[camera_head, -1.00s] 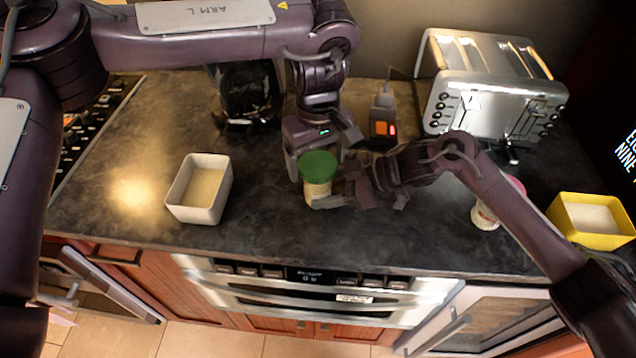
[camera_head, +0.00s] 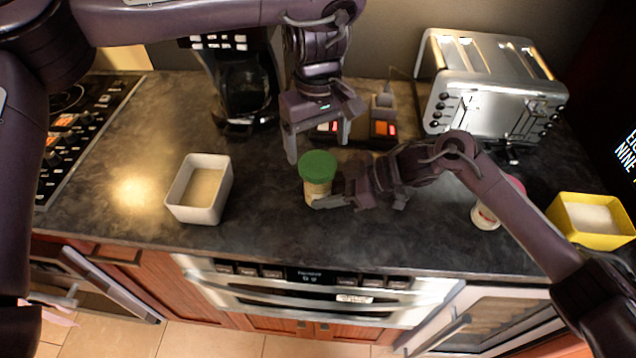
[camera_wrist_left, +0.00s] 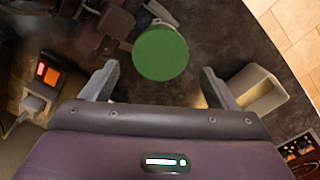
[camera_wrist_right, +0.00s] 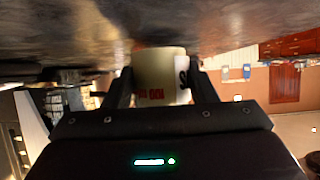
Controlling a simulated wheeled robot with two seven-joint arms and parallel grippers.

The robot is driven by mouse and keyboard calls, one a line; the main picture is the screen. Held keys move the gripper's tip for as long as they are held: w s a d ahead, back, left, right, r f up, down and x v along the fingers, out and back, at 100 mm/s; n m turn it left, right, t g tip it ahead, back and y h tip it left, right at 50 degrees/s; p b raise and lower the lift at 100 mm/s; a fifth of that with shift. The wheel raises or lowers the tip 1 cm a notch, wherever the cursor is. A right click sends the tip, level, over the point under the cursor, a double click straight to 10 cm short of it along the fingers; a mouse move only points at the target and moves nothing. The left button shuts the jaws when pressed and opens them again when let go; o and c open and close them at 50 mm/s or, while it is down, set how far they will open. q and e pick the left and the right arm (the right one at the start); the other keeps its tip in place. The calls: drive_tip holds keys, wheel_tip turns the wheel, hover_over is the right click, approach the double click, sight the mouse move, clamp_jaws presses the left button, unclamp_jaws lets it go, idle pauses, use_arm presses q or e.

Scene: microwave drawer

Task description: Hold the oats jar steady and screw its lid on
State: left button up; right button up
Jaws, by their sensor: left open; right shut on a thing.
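The oats jar (camera_head: 318,190) stands upright on the dark counter, cream-coloured with a green lid (camera_head: 319,165) sitting on its top. I cannot tell how tightly the lid is seated. My right gripper (camera_head: 322,200) is shut around the jar's body from the right. The jar's printed side (camera_wrist_right: 160,75) shows between its fingers in the right wrist view. My left gripper (camera_head: 318,150) is open and empty, above and behind the jar. In the left wrist view the green lid (camera_wrist_left: 160,53) lies beyond the open fingers, apart from them.
A white open box (camera_head: 179,209) stands left of the jar. A coffee maker (camera_head: 240,85) and a toaster (camera_head: 490,95) stand at the back. A pink-lidded jar (camera_head: 485,216) and a yellow box (camera_head: 590,237) are at the right. Counter between white box and jar is clear.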

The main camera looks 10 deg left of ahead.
drive_tip(key=o, duration=1.5)
drive_tip(key=shift+c, duration=0.2)
drive_tip(key=v, duration=1.2)
